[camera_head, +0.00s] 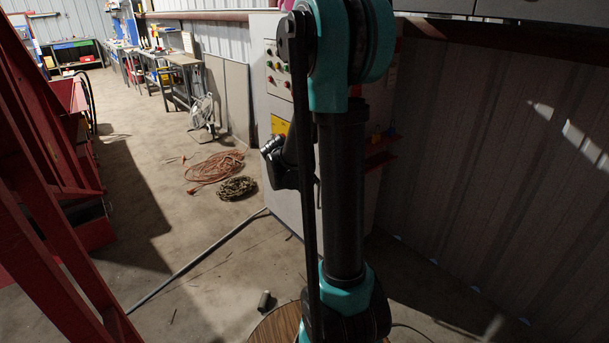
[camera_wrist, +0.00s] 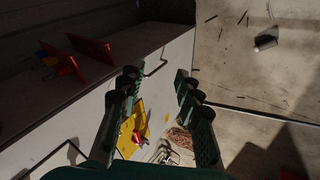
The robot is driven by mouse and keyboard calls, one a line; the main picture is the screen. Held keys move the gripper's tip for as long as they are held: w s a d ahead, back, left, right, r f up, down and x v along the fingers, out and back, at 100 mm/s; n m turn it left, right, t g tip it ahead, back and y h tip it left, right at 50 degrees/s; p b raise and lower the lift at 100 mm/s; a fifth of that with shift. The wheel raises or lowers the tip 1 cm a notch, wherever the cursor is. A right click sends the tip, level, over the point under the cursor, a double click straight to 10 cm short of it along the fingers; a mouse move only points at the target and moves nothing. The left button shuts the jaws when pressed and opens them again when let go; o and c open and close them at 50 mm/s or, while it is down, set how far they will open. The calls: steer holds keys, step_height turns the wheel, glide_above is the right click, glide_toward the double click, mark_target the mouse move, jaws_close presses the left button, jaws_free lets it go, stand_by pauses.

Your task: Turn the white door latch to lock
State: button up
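A pale control cabinet (camera_head: 284,205) stands behind my arm in the head view, with coloured buttons (camera_head: 278,72) and a yellow plate (camera_head: 279,125) on its front. In the wrist view the cabinet face (camera_wrist: 90,118) runs diagonally, and the yellow plate (camera_wrist: 133,128) carries a small red part (camera_wrist: 137,137). I cannot make out a white latch in either view. My gripper (camera_wrist: 157,82) is open and empty in the wrist view, its two dark fingers apart in front of the cabinet. In the head view my arm hides much of the cabinet and the gripper's fingertips cannot be made out.
Red brackets (camera_wrist: 92,48) stick out on the cabinet's side. An orange cable coil (camera_head: 214,167) and a darker coil (camera_head: 237,188) lie on the floor. A red frame (camera_head: 45,215) stands at left. A small cylinder (camera_head: 264,300) lies near my base. Floor at centre left is mostly clear.

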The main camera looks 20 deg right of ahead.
steer(key=w+d+f+n+h, duration=0.1)
steer(key=w+d+f+h, duration=0.15)
steer(key=w, duration=0.65)
steer(key=w+d+f+h, duration=0.1)
steer(key=w+d+h, duration=0.25)
steer(key=w, duration=0.55)
steer(key=w+d+f+n+t+h, duration=0.1)
steer(key=w+f+n+t+h, duration=0.1)
steer(key=w+f+h, duration=0.5)
steer(key=w+d+f+y, duration=0.2)
steer(key=w+d, duration=0.3)
steer(key=d, duration=0.4)
steer(key=shift+w+d, duration=0.2)
steer(key=shift+w, duration=0.05)
steer(key=shift+c, duration=0.2)
jaws_close()
